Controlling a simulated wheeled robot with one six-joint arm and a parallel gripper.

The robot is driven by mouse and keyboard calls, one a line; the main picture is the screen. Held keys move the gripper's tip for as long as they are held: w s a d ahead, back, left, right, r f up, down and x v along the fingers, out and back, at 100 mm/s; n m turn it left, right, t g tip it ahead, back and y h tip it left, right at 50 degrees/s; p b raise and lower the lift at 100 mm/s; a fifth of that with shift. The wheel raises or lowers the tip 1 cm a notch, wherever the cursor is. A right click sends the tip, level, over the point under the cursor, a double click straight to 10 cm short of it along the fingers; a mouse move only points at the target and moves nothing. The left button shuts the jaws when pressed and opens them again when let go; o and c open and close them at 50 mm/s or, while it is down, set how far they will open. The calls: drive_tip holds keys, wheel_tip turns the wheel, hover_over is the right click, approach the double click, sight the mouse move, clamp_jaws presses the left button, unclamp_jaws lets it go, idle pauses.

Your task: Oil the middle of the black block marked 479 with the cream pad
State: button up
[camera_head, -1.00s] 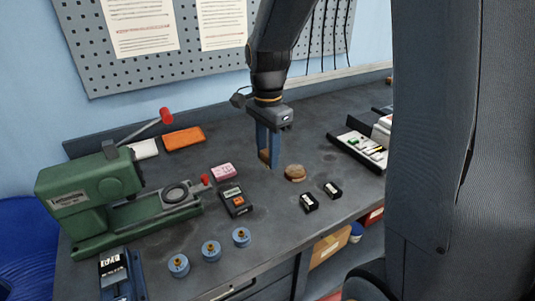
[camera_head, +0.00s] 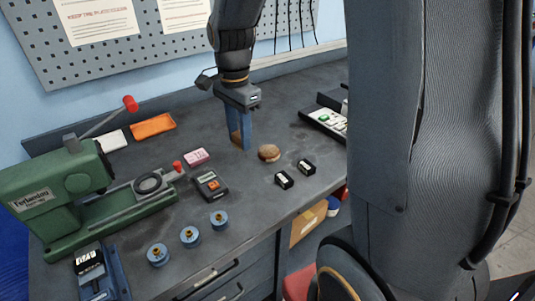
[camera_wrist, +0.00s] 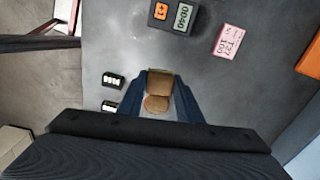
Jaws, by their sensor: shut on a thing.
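My gripper (camera_head: 239,147) points down over the bench, its blue fingers shut on a tan-brown pad (camera_wrist: 160,82), which I take for the cream pad. The pad also shows between the fingers in the head view (camera_head: 235,137). A round brown piece (camera_head: 269,153) lies just right of the fingers; it also shows in the wrist view (camera_wrist: 157,104). Two small black blocks with white labels, a nearer one (camera_head: 284,179) and a farther one (camera_head: 307,167), lie to its right. Another black block (camera_head: 89,258) sits in a blue holder (camera_head: 103,284) at front left. I cannot read 479 on any label.
A green machine (camera_head: 60,198) with a red-knobbed lever stands at left. A dark meter (camera_head: 210,185), a pink card (camera_head: 196,157), several blue pots (camera_head: 190,236) and an orange piece (camera_head: 153,126) lie on the bench. A tray (camera_head: 326,122) is at right.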

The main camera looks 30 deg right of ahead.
sight(269, 151)
drive_tip(key=shift+d, duration=0.1)
idle(0.4)
drive_tip(key=shift+w+d+m+p, duration=0.2)
drive_tip(key=shift+d+m+p, duration=0.15)
drive_tip(key=shift+m+p, duration=0.05)
drive_tip(key=w+d+m+p, duration=0.3)
drive_tip(key=d+m+p, duration=0.2)
drive_tip(key=d+m, duration=0.35)
drive_tip(key=f+b, duration=0.1)
drive_tip(key=f, duration=0.1)
drive_tip(key=f+b, duration=0.2)
drive_tip(key=d+f+b, duration=0.1)
drive_tip(key=f, duration=0.2)
drive_tip(key=shift+w, duration=0.25)
drive_tip(key=shift+s+f+b, duration=0.15)
drive_tip(key=shift+f+b, duration=0.15)
drive_tip(key=shift+f, duration=0.35)
idle(1.7)
